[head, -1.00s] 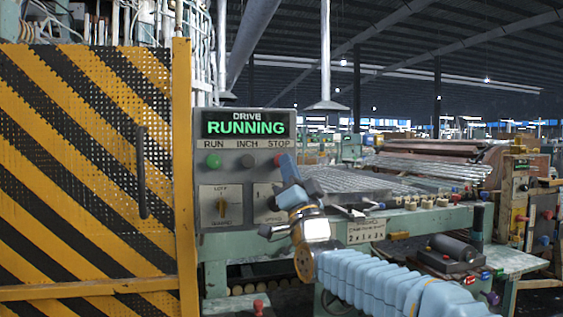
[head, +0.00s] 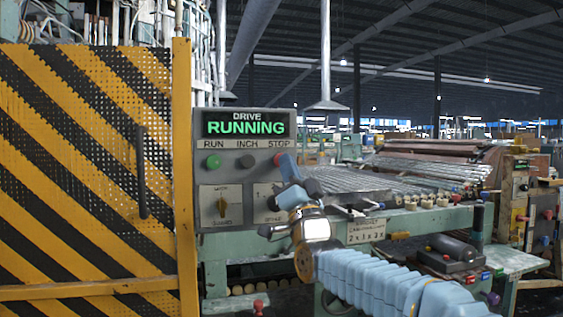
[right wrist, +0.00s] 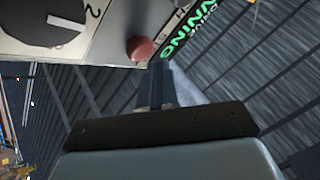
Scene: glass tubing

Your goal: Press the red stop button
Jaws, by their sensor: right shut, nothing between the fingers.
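The red stop button (head: 279,159) is on the grey control panel (head: 247,185), under the word STOP. The red button (right wrist: 141,47) also shows in the right wrist view, just beyond and left of the tips of my right gripper (right wrist: 158,68). The fingers are shut with nothing between them. Contact with the button cannot be told. My left gripper is not in view.
A green RUN button (head: 213,161) and a dark INCH button (head: 247,161) sit left of the red one, with selector knobs below. A yellow and black striped guard door (head: 85,170) stands at the left. A bench with glass tubing (head: 350,178) lies to the right.

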